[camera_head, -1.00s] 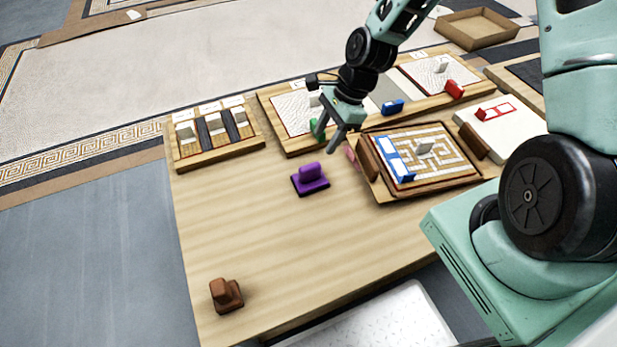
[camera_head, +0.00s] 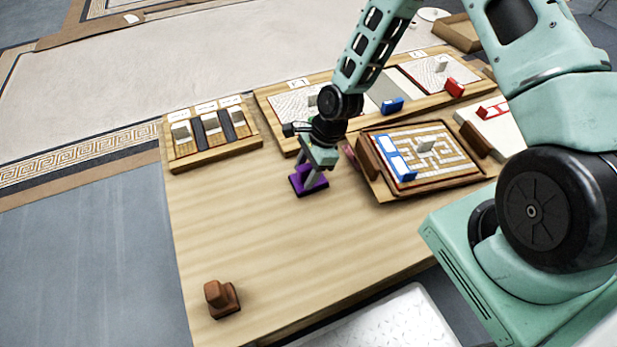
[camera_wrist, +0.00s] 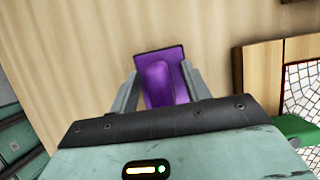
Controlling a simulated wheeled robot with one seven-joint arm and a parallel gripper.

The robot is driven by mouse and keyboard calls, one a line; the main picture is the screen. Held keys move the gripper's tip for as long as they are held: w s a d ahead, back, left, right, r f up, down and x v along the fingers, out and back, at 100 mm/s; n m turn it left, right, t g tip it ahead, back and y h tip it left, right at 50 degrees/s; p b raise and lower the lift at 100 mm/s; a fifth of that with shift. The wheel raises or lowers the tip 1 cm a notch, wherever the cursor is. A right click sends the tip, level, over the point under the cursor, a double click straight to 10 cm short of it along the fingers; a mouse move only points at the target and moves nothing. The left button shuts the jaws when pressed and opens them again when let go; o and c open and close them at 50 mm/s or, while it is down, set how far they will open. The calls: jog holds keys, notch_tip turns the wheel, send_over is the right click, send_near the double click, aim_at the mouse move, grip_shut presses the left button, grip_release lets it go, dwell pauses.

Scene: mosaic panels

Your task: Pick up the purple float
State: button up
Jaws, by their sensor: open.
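The purple float (camera_head: 296,185) lies on the wooden table, a flat base with a raised grip on top. In the head view my gripper partly hides it. My gripper (camera_head: 307,176) is directly over the float, pointing down at it. In the wrist view the float (camera_wrist: 163,82) sits between the two fingers of my gripper (camera_wrist: 160,82), one finger on each side of the raised grip. The fingers are apart. I cannot tell whether they touch it.
A mosaic board (camera_head: 440,181) with a blue-and-white piece lies close on the right. A three-slot wooden rack (camera_head: 215,157) stands at the left. A brown float (camera_head: 222,298) lies near the front left corner. The table (camera_head: 300,250) in front is clear.

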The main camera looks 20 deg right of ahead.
aim_at(306, 166)
grip_shut()
jog(key=shift+r, duration=0.15)
notch_tip(306, 166, up, 10)
jog(key=shift+f+p, duration=0.1)
jog(key=shift+p, duration=0.95)
